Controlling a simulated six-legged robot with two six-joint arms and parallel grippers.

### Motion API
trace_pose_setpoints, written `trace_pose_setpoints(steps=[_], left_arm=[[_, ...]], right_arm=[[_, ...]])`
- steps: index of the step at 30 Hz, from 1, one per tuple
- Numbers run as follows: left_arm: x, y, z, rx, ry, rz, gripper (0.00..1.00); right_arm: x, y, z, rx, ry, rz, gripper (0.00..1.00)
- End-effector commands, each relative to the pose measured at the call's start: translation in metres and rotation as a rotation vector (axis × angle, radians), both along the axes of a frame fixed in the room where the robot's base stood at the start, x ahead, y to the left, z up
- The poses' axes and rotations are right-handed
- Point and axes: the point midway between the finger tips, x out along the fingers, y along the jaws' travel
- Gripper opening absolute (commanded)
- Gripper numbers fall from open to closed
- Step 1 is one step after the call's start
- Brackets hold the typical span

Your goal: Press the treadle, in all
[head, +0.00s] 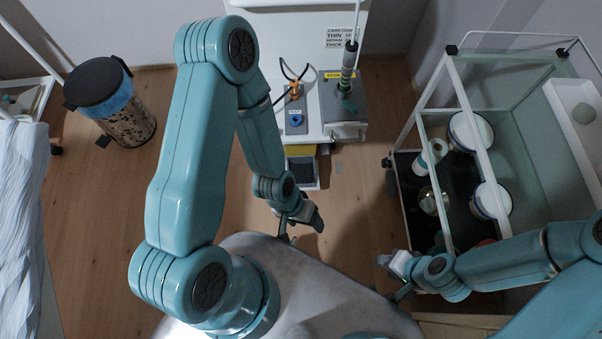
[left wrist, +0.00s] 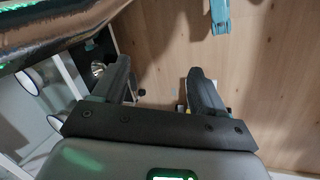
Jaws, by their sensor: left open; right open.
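What looks like the treadle (head: 303,173) is a dark pad in a pale frame, low at the foot of the white machine (head: 285,75). A yellow strip lies along its far edge. My left gripper (head: 300,222) hangs nearer to me than the pad, apart from it in the picture. In the left wrist view its two dark fingers (left wrist: 160,88) are spread with nothing between them but the floor. My right gripper (head: 392,278) is to the right, near the cart's front corner, and is open; I see nothing held in it. I cannot tell whether the pad is pressed down.
A glass-and-white cart (head: 470,75) with jars stands at the right. A dark-lidded bin (head: 115,110) stands at the left, beside a bed with a pale cover (head: 22,210). Bare wooden floor (head: 345,200) lies around the pad.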

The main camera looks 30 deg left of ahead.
Motion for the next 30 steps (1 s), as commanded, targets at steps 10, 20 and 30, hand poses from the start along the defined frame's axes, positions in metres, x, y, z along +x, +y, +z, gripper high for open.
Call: trace_pose_setpoints(steps=[10, 20, 30], left_arm=[[0.0, 0.0, 0.0, 0.0, 0.0, 0.0, 0.0], [0.0, 0.0, 0.0, 0.0, 0.0, 0.0, 0.0], [0.0, 0.0, 0.0, 0.0, 0.0, 0.0, 0.0]], right_arm=[[0.0, 0.0, 0.0, 0.0, 0.0, 0.0, 0.43], [0.0, 0.0, 0.0, 0.0, 0.0, 0.0, 0.43], [0.0, 0.0, 0.0, 0.0, 0.0, 0.0, 0.43]])
